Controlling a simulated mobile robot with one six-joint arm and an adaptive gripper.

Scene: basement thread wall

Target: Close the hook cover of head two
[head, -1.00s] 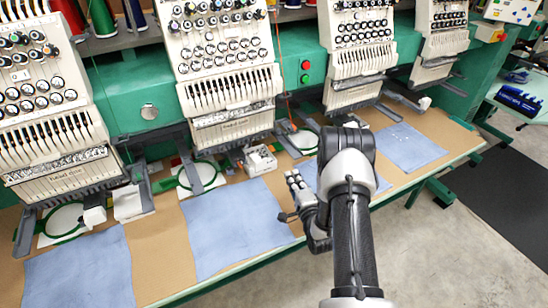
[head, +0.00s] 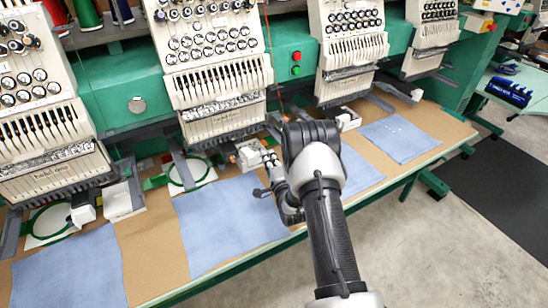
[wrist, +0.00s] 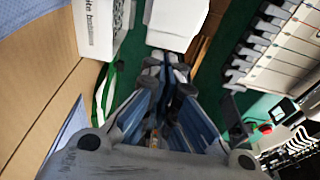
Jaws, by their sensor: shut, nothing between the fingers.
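The second embroidery head from the left (head: 215,75) stands over a green hoop (head: 190,172) and a grey arm; its label is too small to read surely. I cannot clearly make out its hook cover in the head view. My gripper (head: 270,165) is shut and empty, just right of a small white box (head: 250,154) beside that head's hoop. In the wrist view, the shut fingertips (wrist: 166,62) point at a white block (wrist: 178,22), close to it; contact cannot be told. The block's far end is cut off by the frame.
A white box with printed letters (wrist: 97,25) and a green hoop edge (wrist: 102,95) lie left of my fingers in the wrist view. Needle bars (wrist: 265,35) rise on the right.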

